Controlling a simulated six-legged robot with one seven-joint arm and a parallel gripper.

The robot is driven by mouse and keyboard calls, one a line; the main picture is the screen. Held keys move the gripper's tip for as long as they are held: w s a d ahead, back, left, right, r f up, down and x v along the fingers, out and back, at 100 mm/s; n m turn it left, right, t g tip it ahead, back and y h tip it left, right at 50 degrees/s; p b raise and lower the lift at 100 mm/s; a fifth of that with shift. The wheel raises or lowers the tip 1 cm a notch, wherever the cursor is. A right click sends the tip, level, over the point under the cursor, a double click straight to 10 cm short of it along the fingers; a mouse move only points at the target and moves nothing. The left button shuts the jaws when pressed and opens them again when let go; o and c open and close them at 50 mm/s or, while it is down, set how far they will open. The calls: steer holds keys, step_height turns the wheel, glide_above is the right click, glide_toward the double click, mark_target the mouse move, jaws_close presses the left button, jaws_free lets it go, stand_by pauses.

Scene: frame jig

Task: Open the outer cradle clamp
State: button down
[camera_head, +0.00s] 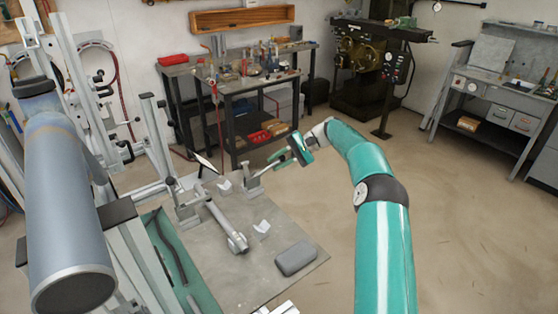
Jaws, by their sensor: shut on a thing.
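A grey metal plate (205,265) carries two upright cradle brackets. The one farther right, which I take for the outer cradle clamp (253,186), stands near the plate's back right edge. The other cradle (187,207) is to its left, with a dark-ended lever rising beside it. My gripper (281,158) reaches in from the right on my teal arm, just above and right of the outer clamp. Its jaws are shut on a slim part there, seemingly the clamp's lever. The grip itself is small and partly hidden, so the clamp's exact position cannot be told.
A grey metal piece (226,226) lies on the plate, with a grey rounded block (296,258) near its right corner. A green tray (167,262) lies at left. A large blue-grey tube (65,200) fills the left foreground. Workbenches stand behind; open floor lies right.

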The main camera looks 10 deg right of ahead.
steer(key=shift+d+f, duration=0.1)
steer(key=c, duration=1.5)
jaws_free()
steer(key=v, duration=0.7)
steer(key=shift+d, duration=0.15)
steer(key=shift+s, duration=0.15)
